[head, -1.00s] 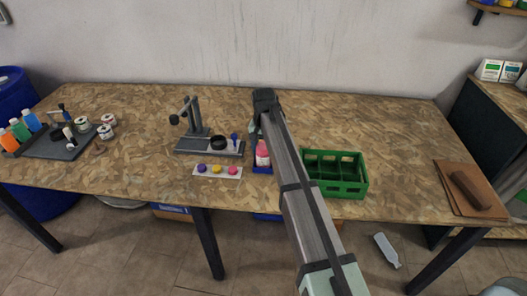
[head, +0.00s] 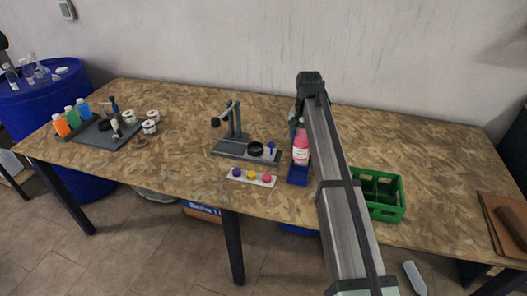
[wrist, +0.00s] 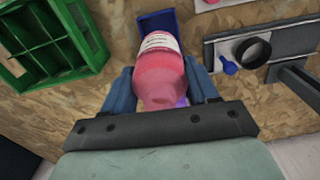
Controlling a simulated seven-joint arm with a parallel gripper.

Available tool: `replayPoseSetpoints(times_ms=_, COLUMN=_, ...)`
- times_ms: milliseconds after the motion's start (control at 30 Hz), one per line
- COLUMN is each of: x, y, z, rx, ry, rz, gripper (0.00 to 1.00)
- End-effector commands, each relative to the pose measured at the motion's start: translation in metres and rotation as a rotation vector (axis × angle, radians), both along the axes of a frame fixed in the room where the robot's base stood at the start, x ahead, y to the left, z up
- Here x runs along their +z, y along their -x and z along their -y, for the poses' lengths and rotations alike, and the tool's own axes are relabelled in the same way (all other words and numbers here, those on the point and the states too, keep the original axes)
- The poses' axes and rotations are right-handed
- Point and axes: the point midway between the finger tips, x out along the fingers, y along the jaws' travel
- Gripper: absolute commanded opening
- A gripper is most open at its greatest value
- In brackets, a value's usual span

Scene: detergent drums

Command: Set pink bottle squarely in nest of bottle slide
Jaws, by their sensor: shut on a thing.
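The pink bottle (head: 301,152) with a white label is held in my gripper (head: 299,130), just above or at a small blue holder (head: 298,176); whether they touch is unclear. In the wrist view the bottle (wrist: 160,75) sits between the two blue-grey fingers of my gripper (wrist: 161,88), with the blue holder (wrist: 156,20) beyond it. A grey fixture (head: 226,150), possibly the bottle slide, stands to the left with an upright post, a lever and a black ring (head: 255,148). The ring (wrist: 253,52) shows at the upper right of the wrist view.
A green crate (head: 400,212) stands right of my arm. A white strip (head: 238,175) with purple, yellow and pink caps lies before the fixture. A small blue peg (head: 272,147) stands beside the ring. Coloured bottles and jars sit at the far left on the wooden table (head: 180,180).

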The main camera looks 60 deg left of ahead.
Motion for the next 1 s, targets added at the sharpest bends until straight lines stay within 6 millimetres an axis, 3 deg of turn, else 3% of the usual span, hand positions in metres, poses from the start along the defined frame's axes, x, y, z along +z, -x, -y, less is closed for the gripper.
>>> replayPoseSetpoints(times_ms=500, x=0.000, y=0.000, z=0.000, rx=0.000, ry=0.000, rz=0.000, gripper=0.20)
replayPoseSetpoints(times_ms=667, x=-0.001, y=0.012, z=-0.006, rx=0.015, ry=0.000, rz=0.000, gripper=0.20)
replayPoseSetpoints(times_ms=767, x=-0.004, y=0.031, z=-0.018, rx=0.041, ry=0.005, rz=-0.002, gripper=0.20)
replayPoseSetpoints(times_ms=1000, x=-0.013, y=0.074, z=-0.100, rx=0.119, ry=0.022, rz=-0.010, gripper=0.20)
